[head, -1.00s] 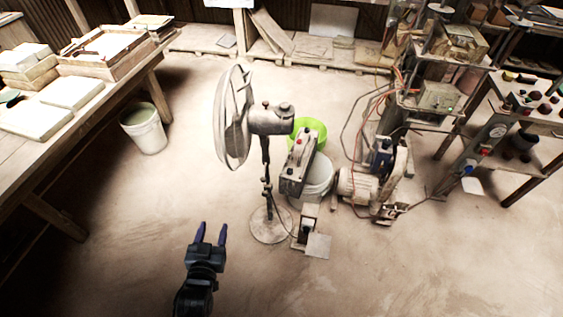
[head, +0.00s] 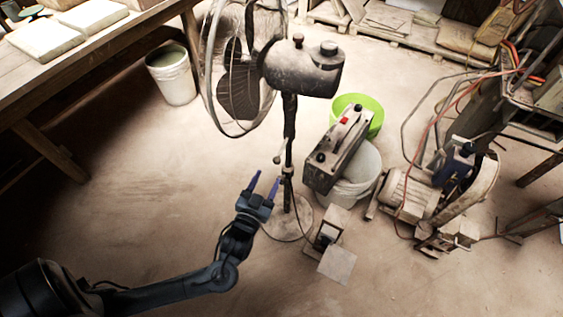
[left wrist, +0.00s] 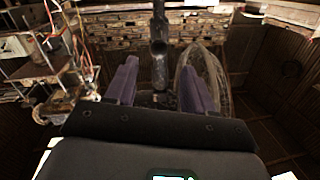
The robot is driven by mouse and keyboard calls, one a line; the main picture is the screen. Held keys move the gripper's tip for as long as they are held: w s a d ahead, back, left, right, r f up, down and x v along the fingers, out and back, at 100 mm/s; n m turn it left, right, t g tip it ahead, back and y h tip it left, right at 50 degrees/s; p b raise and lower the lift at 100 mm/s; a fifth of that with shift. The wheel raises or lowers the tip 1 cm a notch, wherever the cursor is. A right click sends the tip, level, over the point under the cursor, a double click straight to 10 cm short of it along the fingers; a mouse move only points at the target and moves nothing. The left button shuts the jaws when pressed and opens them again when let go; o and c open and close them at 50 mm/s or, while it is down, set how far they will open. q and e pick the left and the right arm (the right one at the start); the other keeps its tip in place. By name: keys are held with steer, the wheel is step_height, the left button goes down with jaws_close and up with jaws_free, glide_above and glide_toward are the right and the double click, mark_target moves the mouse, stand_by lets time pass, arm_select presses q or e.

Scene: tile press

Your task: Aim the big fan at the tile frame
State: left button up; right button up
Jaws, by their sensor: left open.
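The big fan (head: 305,70) stands on the floor on a round base (head: 288,222), with its wire cage (head: 212,75) facing left toward the table. Its upright pole (head: 289,120) shows below the motor housing. My left gripper (head: 265,178) is open and empty, fingers pointing up the picture, just left of the lower pole in the head view. In the left wrist view, a dark upright post (left wrist: 158,55) shows between the spread purple fingers, and the cage (left wrist: 208,75) shows beyond the right finger. I cannot clearly make out the tile frame now. My right gripper is not in view.
A wooden table (head: 95,55) with pale tiles (head: 45,38) is at upper left, a white bucket (head: 172,75) beside it. A control box (head: 338,150), a green tub (head: 368,105) and a motor (head: 408,195) stand right of the fan.

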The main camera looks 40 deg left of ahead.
mark_target(280, 152)
arm_select(q)
steer(key=b+x, duration=0.4)
steer(key=x, duration=0.6)
steer(key=shift+w, duration=0.25)
steer(key=shift+w+a, duration=0.2)
steer(key=shift+w, duration=0.45)
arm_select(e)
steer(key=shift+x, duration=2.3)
arm_select(q)
jaws_close()
